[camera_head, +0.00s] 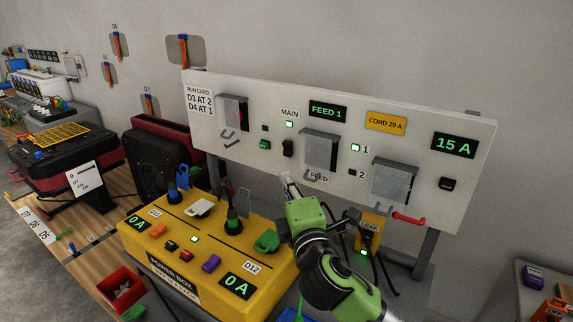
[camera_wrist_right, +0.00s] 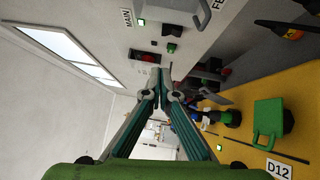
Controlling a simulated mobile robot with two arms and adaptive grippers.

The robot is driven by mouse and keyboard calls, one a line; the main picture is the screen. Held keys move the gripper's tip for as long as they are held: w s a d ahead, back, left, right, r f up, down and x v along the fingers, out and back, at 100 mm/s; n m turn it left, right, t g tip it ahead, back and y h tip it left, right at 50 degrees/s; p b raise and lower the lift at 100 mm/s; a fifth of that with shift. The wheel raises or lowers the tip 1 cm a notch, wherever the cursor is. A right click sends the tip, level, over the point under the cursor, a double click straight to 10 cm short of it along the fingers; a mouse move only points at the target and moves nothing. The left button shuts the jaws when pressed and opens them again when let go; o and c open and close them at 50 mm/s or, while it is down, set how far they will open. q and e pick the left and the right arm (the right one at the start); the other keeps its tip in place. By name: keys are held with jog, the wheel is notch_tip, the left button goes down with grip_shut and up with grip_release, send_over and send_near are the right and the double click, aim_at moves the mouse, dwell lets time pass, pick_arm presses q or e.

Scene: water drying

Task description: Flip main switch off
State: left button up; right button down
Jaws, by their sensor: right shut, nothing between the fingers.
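The main switch (camera_head: 288,148) is a dark rocker on the upright white panel (camera_head: 220,150), below the MAIN label (camera_head: 289,113). A small green lamp (camera_head: 290,124) glows between label and switch. The wrist view shows the fingertips (camera_wrist_right: 160,72) together. My left gripper is not in view.
The yellow power box (camera_head: 180,255) stands below the panel, with plugs and a green handle (camera_head: 267,241) near my right arm. Clear-covered boxes (camera_head: 319,149) with hooks flank the switch. A red lever (camera_head: 408,218) sticks out at the panel's lower right.

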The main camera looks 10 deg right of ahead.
jog(key=shift+s+f+b, duration=0.15)
jog(key=shift+f+b, duration=0.35)
jog(key=shift+f, duration=0.2)
jog(key=b, duration=0.3)
send_near(283, 146)
jog(key=w+a, duration=0.3)
jog(key=shift+w+d+r, duration=0.15)
jog(key=shift+w+d, duration=0.95)
jog(key=shift+d, duration=0.15)
jog(key=shift+w+d, duration=0.3)
jog(key=shift+r, duration=0.1)
